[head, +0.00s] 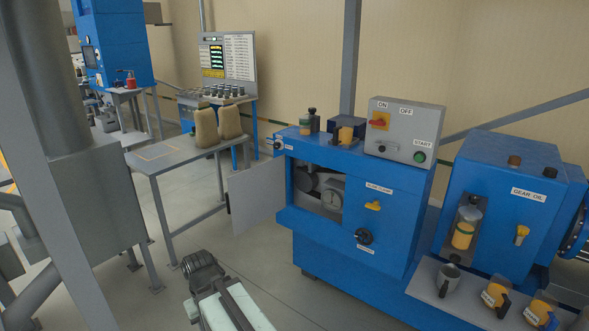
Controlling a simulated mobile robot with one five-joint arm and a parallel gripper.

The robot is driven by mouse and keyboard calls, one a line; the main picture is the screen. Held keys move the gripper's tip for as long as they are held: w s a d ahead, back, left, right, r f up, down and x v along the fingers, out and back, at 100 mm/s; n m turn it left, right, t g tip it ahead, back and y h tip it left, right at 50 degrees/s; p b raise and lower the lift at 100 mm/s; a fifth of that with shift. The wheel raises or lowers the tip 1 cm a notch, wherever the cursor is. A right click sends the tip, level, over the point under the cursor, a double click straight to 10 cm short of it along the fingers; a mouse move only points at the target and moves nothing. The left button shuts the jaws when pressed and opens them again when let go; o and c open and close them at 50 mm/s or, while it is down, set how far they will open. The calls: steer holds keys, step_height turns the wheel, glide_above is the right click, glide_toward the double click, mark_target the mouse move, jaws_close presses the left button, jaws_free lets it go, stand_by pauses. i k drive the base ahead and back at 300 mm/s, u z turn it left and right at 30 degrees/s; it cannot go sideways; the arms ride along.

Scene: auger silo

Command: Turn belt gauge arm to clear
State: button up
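A blue machine cabinet (350,185) stands right of the middle, with its grey door (258,196) swung open to the left. Inside the opening is a round pale gauge dial (333,194), with a dark round part (308,182) to its left. The belt gauge arm is too small and shadowed to make out, so I cannot tell its position. My gripper (203,272) is a dark shape at the bottom, in front of and left of the cabinet, apart from it and the door. Whether its fingers are open or shut does not show.
A yellow handle (373,206) and black knob (364,237) sit on the cabinet front. A switch box (405,130) stands on top. A shelf (455,302) with mugs juts out at right. A table (180,155) holds two sacks. Floor beside my gripper is clear.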

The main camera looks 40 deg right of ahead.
mark_target(304, 168)
steer(key=u, duration=0.05)
steer(key=i, duration=0.95)
steer(key=z, duration=0.05)
